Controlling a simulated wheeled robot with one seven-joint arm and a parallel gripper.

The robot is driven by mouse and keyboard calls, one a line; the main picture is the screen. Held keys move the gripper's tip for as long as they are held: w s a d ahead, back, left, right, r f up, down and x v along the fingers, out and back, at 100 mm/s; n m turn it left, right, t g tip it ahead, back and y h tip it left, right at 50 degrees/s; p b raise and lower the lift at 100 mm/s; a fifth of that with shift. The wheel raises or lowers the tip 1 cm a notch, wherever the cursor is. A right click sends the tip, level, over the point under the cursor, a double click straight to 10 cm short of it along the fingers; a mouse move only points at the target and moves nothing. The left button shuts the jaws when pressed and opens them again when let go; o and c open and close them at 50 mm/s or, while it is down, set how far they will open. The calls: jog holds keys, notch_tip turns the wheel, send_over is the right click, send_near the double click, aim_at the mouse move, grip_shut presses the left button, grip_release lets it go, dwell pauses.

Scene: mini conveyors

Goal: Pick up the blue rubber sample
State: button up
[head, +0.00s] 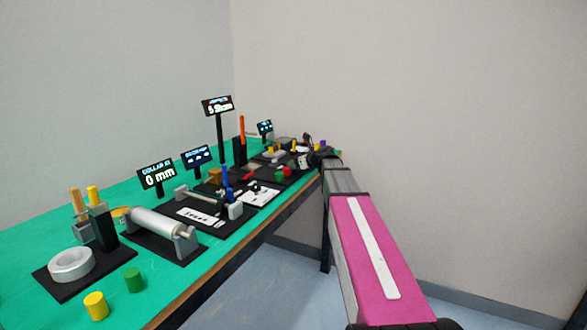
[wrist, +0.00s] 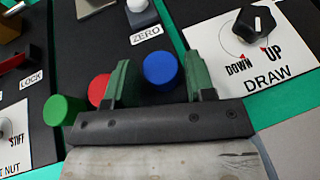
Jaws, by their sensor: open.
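The blue rubber sample (wrist: 160,68) is a short blue cylinder in the wrist view, standing on a dark base plate. My gripper (wrist: 155,78) is open, and its two green fingers stand on either side of the blue sample in that view. A clear gap shows on the left side of the sample; the right finger is close to it. I cannot tell the height of the fingers over the plate. In the head view my gripper (head: 318,157) is small and far off at the table's end, and the blue sample cannot be made out there.
A red cylinder (wrist: 98,88) is partly hidden behind the left finger, with a green cylinder (wrist: 63,110) further left. A black knob (wrist: 255,24) stands on the white DRAW plate at right. A ZERO button (wrist: 142,14) lies beyond the sample. Several devices crowd the green table (head: 25,240).

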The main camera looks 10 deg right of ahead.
jog(key=shift+w+a+f, duration=0.2)
jog(key=shift+w+a, duration=0.15)
jog(key=shift+w, duration=0.05)
jog(key=c, duration=0.7)
jog(key=shift+r, duration=0.15)
